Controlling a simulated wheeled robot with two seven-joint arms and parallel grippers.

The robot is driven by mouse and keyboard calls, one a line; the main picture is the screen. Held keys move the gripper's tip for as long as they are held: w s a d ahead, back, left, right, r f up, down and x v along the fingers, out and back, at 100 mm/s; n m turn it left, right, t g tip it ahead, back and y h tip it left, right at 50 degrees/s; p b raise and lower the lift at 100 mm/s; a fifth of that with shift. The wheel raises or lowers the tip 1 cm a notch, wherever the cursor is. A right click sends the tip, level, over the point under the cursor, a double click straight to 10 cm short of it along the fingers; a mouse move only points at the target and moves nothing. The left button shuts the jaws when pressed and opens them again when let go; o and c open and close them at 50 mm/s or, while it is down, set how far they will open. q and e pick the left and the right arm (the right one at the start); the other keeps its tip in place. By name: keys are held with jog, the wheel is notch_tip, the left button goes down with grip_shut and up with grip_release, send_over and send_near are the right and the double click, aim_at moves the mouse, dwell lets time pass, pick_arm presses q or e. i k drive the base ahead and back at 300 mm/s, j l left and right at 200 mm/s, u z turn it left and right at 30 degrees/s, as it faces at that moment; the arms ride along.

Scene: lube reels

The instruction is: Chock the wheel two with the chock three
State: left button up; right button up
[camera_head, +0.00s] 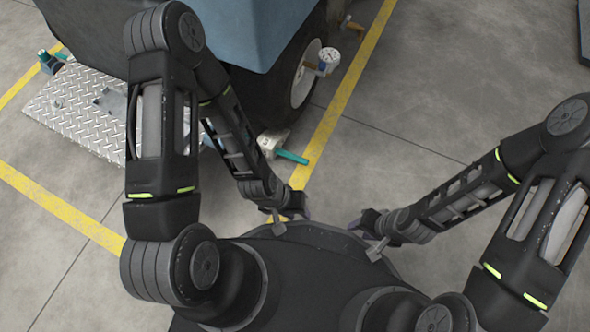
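A dark tyre with a pale rim (305,75) stands under the blue vehicle body (245,30). I see no number on it. A pale grey chock-like block (272,142) with a teal handle (293,157) lies on the floor at the tyre's near side; I cannot tell if they touch. Another dark blue piece with a teal end (48,63) lies at the far left. I cannot tell which is chock three. My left gripper (279,226) hangs close to my body, below the grey block and apart from it. My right gripper (376,250) is also near my body, with nothing visible in it.
A diamond-plate metal sheet (75,105) lies at left, partly hidden by my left arm. Yellow floor lines (345,90) cross the concrete. The floor at right (450,90) is largely clear.

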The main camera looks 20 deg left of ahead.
aim_at(271, 141)
jog(key=i+l+u, duration=0.15)
jog(key=l+u, duration=0.65)
jog(key=i+l+u, duration=0.1)
jog(key=l+u, duration=0.4)
jog(key=l, duration=0.45)
jog(key=k+l, duration=0.1)
jog(key=l, duration=0.45)
jog(key=l+u, duration=0.15)
jog(key=l, duration=0.45)
jog(key=k+l, duration=0.15)
jog(key=l, duration=0.35)
jog(key=l+u, duration=0.05)
